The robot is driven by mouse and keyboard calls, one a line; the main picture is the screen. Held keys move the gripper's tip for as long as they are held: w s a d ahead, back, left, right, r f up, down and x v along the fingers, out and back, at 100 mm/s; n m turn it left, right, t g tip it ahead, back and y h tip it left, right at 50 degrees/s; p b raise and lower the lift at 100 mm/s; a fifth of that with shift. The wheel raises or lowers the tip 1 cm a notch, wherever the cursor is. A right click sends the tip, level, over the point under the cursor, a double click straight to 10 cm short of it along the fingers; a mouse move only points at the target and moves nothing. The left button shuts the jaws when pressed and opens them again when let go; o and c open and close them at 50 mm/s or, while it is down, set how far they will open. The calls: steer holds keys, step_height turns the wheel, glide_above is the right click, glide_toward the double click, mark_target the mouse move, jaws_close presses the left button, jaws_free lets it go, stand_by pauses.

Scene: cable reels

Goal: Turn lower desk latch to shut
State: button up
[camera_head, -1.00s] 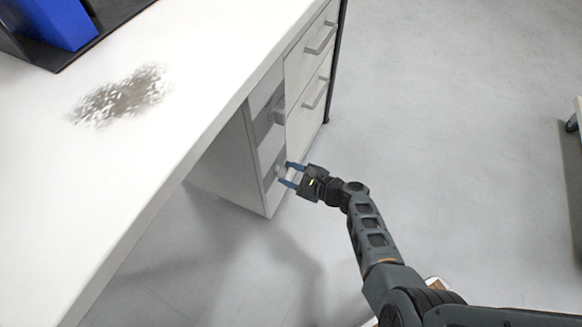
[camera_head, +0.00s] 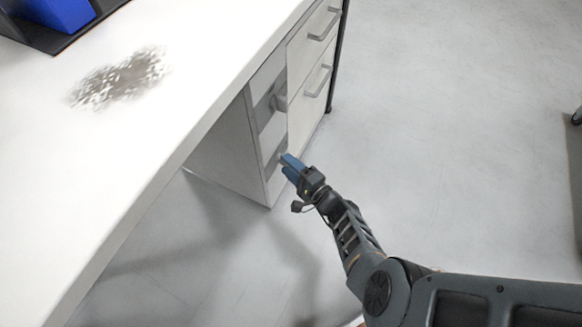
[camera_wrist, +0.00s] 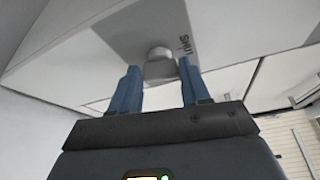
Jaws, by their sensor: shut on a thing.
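The lower desk latch (camera_wrist: 159,69) is a small pale knob on the cabinet's narrow panel. In the wrist view it sits between the two blue fingertips of my gripper (camera_wrist: 159,80), with the word SHUT printed just to its right. In the head view my gripper (camera_head: 288,166) is at the lower part of the desk cabinet (camera_head: 240,160), shut on the latch, and its fingers mostly hide the knob. An upper latch (camera_head: 279,101) protrudes from the grey panel above.
Two drawers with bar handles (camera_head: 317,81) are to the right of the latch panel. The white desktop (camera_head: 150,150) overhangs the cabinet on the left, with a speckled patch and a blue box (camera_head: 62,12) on it.

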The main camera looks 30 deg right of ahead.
steer(key=shift+f+n+t+b, duration=0.3)
steer(key=shift+n+t+b, duration=0.3)
steer(key=shift+n, duration=0.5)
steer(key=shift+a, duration=0.1)
steer(key=o, duration=1.1)
steer(key=shift+c, duration=0.2)
steer(key=shift+r, duration=0.1)
steer(key=p+v, duration=0.3)
steer(key=v, duration=0.4)
steer(key=shift+s, duration=0.4)
